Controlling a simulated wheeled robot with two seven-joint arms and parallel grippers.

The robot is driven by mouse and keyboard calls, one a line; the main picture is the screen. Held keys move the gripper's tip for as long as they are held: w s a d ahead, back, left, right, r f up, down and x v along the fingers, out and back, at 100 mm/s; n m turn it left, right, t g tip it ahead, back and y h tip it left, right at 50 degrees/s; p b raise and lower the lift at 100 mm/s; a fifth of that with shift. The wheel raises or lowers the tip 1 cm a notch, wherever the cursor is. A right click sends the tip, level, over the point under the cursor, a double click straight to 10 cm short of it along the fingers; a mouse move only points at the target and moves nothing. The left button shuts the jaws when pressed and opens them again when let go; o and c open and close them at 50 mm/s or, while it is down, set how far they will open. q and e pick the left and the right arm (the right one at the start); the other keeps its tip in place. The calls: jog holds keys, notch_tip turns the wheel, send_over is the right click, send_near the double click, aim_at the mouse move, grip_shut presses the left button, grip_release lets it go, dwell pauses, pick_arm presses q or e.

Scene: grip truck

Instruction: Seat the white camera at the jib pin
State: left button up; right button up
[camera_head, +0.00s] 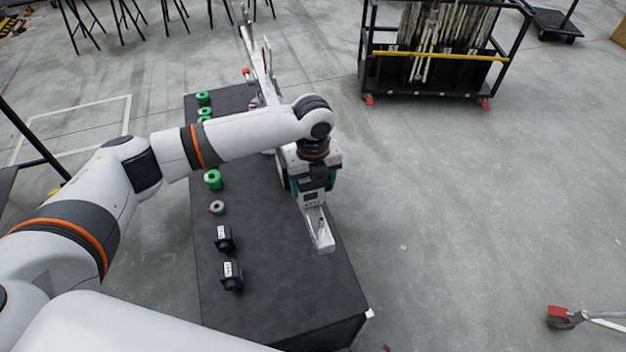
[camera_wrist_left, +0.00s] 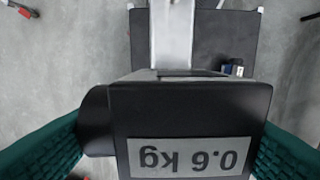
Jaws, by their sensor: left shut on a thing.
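My left gripper (camera_head: 314,184), with teal fingers, is shut on a boxy black camera (camera_head: 317,177) above the right part of the dark cart top (camera_head: 270,290). In the left wrist view the camera (camera_wrist_left: 190,107) fills the space between the finger pads and bears a pale "0.6 kg" label. I see no white body on it. A white jib arm (camera_head: 320,236) lies just below it in the head view. It shows as a pale strip (camera_wrist_left: 171,35) in the wrist view. I cannot make out the pin or whether the camera touches the jib. My right gripper is not in view.
Two black labelled blocks (camera_head: 224,238) (camera_head: 232,275) and a grey ring (camera_head: 217,207) stand on the cart's left side. Green rolls (camera_head: 213,179) line its left edge. A wheeled rack (camera_head: 435,60) stands at the back. The floor on the right is largely clear.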

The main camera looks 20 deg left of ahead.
pick_arm(q)
jog(key=o, duration=1.1)
jog(key=shift+c, duration=0.2)
jog(key=shift+s, duration=0.1)
notch_tip(320, 180, up, 11)
jog(key=b, duration=0.3)
jog(key=shift+f, duration=0.15)
jog(key=shift+r+b, duration=0.35)
jog(key=shift+r, duration=0.35)
